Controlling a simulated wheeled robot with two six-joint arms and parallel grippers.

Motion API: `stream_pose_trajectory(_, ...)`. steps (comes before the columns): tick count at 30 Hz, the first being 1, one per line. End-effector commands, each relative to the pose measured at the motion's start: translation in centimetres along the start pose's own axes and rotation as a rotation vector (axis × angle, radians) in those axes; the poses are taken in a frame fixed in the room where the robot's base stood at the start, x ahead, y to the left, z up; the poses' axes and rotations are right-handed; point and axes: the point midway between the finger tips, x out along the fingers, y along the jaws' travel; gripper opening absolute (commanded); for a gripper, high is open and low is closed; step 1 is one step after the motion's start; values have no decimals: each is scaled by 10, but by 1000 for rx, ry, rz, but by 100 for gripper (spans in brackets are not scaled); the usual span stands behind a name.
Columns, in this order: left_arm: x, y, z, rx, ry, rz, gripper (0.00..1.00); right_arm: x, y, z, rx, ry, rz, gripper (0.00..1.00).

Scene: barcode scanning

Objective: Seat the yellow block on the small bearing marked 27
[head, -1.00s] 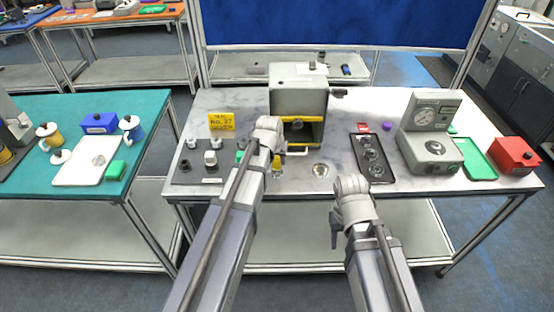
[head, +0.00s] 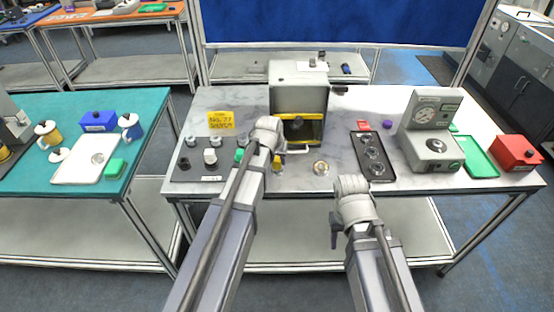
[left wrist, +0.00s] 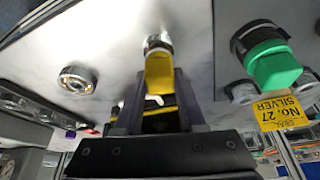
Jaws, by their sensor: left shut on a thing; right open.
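My left gripper (left wrist: 158,88) is shut on the yellow block (left wrist: 159,72), with a silver round end at the block's far tip. In the head view the yellow block (head: 278,160) shows beside my left wrist, which hides most of the gripper. A silver round bearing (head: 320,168) lies on the table to its right, apart from the block; it also shows in the left wrist view (left wrist: 78,79). I cannot read a number on it. My right gripper (head: 336,234) is open and empty at the table's front edge, partly hidden by its own wrist.
A yellow sign reading No. 27 silver (head: 221,122) stands behind a dark tray (head: 182,176) with knobs and a green block (left wrist: 275,68). A grey box machine (head: 298,95) stands behind the block. A black tray with several rings (head: 357,142) and a gauge device (head: 432,115) are to the right.

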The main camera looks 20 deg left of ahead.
Motion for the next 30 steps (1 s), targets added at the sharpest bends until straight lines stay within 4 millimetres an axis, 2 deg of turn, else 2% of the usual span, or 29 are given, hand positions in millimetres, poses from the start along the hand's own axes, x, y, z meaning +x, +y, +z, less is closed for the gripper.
stream_pose_trajectory(26, 10, 0, 4, 0, 0, 0, 0, 11, -1, -1, 0, 0, 0, 50)
stream_pose_trajectory(27, 10, 0, 4, 0, 0, 0, 40, 11, -1, -1, 0, 0, 0, 50)
stream_pose_trajectory(30, 9, 0, 4, 0, 0, 0, 52, 10, -1, -1, 0, 0, 0, 50)
